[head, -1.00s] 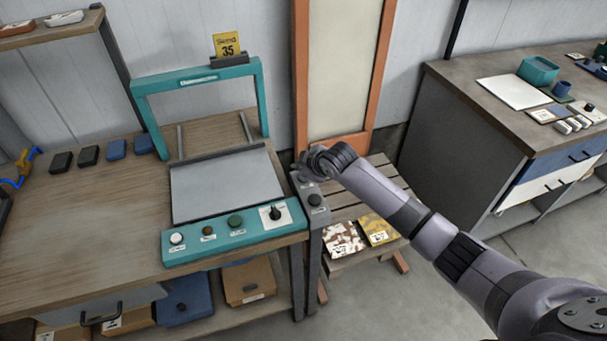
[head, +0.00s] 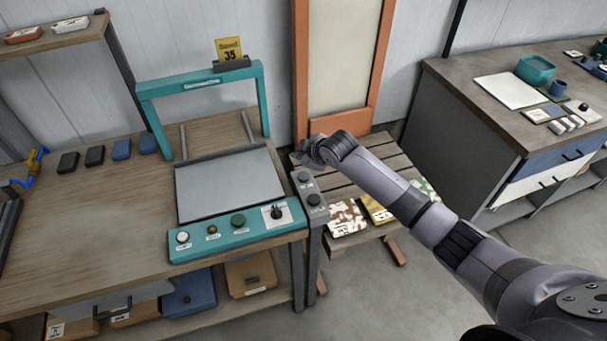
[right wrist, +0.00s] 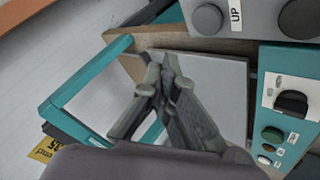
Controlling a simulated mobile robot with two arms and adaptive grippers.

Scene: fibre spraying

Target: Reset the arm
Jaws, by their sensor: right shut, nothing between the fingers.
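My right arm comes in from the lower right of the head view. Its gripper (head: 312,152) is partly hidden by its own wrist and hovers behind the grey button post (head: 311,200), near the right end of the teal-framed machine (head: 236,239). In the right wrist view the gripper's fingers (right wrist: 165,65) are closed together and empty, in front of the machine's grey plate (right wrist: 215,85). A grey control box with an UP label (right wrist: 237,15) is at the top of that view. My left gripper is not in view.
A slatted wooden bench (head: 370,165) with patterned sample packs (head: 347,216) stands below and behind my right arm. A second workbench (head: 450,85) with a teal bin (head: 536,69) is at the right. The left workbench (head: 95,215) holds dark and blue blocks.

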